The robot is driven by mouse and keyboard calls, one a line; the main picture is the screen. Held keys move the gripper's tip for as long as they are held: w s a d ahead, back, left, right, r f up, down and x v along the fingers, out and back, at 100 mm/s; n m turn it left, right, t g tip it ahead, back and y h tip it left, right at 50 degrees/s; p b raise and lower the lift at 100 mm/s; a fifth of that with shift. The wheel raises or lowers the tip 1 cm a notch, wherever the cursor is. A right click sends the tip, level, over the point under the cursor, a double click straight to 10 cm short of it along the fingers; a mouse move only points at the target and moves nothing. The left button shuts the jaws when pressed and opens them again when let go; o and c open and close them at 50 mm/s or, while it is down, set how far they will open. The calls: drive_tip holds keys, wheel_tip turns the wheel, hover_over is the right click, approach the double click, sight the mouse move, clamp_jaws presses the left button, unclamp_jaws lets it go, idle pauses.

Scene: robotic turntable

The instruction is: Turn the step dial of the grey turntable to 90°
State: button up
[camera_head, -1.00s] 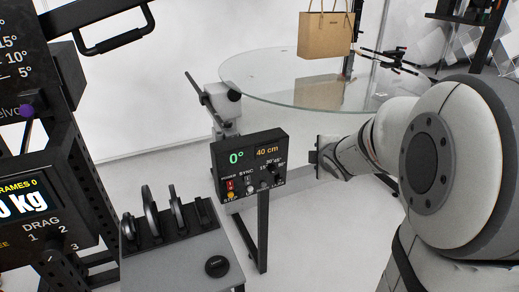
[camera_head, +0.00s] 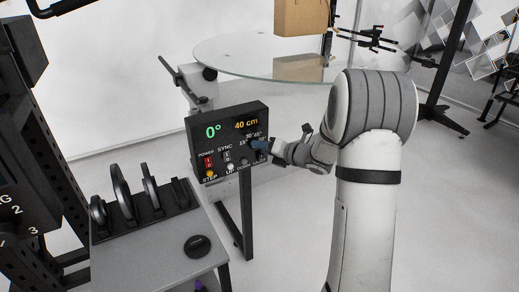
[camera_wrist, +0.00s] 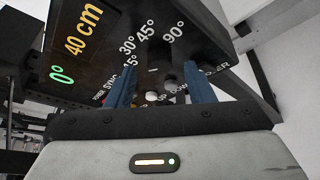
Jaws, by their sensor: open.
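The black control box (camera_head: 228,112) of the turntable faces me and reads 0° in green and 40 cm in yellow. Its step dial (camera_wrist: 153,76) is dark and lies under the arc of 15°, 30°, 45° and 90° marks. A small pale mark shows at the dial, but I cannot surely tell which step it points to. My gripper (camera_wrist: 160,70) is open, its two blue fingers on either side of the dial, close to the panel. In the head view my gripper (camera_head: 262,146) covers most of the dial. Finger contact cannot be told.
A grey cart (camera_head: 160,245) with black upright holders stands left of the box. Small switches and buttons sit low on the panel.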

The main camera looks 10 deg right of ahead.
drive_tip(key=shift+x, duration=0.9)
drive_tip(key=shift+c, duration=0.3)
drive_tip(key=c, duration=0.9)
